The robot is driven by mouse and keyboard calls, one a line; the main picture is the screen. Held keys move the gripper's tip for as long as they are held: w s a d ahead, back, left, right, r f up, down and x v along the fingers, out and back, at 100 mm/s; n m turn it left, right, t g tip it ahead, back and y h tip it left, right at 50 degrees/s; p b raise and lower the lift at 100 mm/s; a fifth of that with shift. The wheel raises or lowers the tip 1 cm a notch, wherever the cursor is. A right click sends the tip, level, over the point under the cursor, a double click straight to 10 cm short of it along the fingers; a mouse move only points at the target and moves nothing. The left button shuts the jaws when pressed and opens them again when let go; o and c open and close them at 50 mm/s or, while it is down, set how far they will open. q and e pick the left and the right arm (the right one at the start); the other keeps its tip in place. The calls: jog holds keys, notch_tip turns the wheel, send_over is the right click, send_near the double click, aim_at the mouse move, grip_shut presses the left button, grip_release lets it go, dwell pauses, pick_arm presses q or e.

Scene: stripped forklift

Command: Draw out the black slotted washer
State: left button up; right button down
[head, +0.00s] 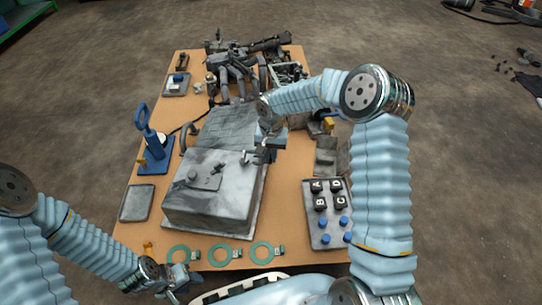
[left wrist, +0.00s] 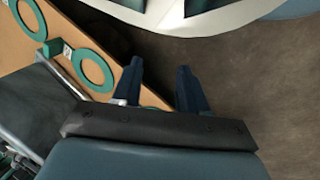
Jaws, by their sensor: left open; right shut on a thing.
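I cannot make out the black slotted washer for certain in either view. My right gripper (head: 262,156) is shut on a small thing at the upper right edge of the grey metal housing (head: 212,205). The arm and the small size hide what it holds. My left gripper (head: 178,283) is low at the left, off the table's front edge. In the left wrist view its two dark fingers (left wrist: 160,90) are apart, with nothing between them.
Teal rings with tabs (head: 220,244) lie along the table's front edge; two show in the left wrist view (left wrist: 93,51). A grey tray (head: 325,240) with lettered black and blue pieces is at right. A blue press (head: 152,168) stands left. Dark machinery (head: 235,70) fills the back.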

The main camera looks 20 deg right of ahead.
jog(key=shift+r+p, duration=1.3)
jog(key=shift+r, duration=1.25)
